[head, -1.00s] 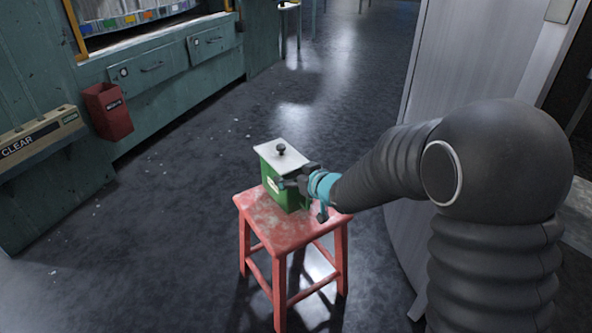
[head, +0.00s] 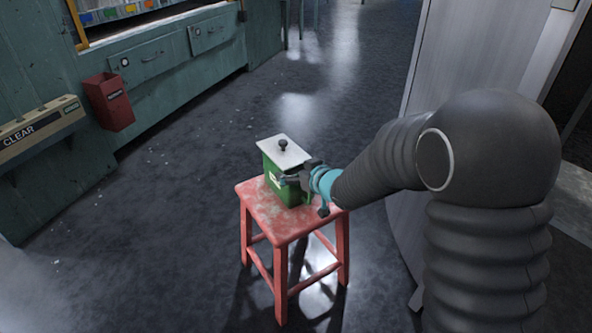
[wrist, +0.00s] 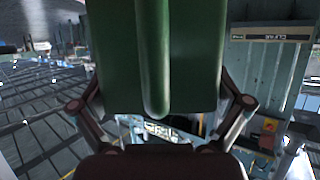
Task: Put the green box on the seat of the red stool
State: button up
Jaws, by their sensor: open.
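The green box (head: 272,177), with a white lid and a dark knob, stands upright on the red stool's seat (head: 262,204), toward the back of it. My gripper (head: 291,181) is at the box's right side, low over the seat. In the wrist view the green box (wrist: 112,62) fills the top middle, with its rounded vertical handle facing me. My gripper's fingers (wrist: 162,112) are spread to either side of the handle, open. The fingertips are partly hidden by the box.
A grey panel (head: 455,80) stands to the right, close to my arm. A green workbench (head: 150,75) with drawers and a red bin (head: 109,102) lines the left. Dark floor (head: 150,230) around the stool is clear.

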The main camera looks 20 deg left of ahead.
jog(key=v, duration=1.2)
jog(key=shift+p, duration=0.4)
jog(key=s+d+r+m+t+h, duration=0.1)
jog(key=d+r+m+h, duration=0.25)
jog(key=d, duration=0.65)
jog(key=s+d+r+m+t+h, duration=0.15)
jog(key=d+r+h, duration=0.3)
jog(key=d, duration=0.55)
jog(key=s+d+m+g+h, duration=0.1)
jog(key=s+d, duration=0.3)
jog(key=s, duration=0.6)
jog(key=s+d+m+g+h, duration=0.1)
jog(key=s+d+m+g, duration=0.3)
jog(key=s, duration=0.7)
jog(key=shift+s+d+h, duration=0.2)
jog(key=shift+h, duration=0.1)
jog(key=shift+g, duration=0.25)
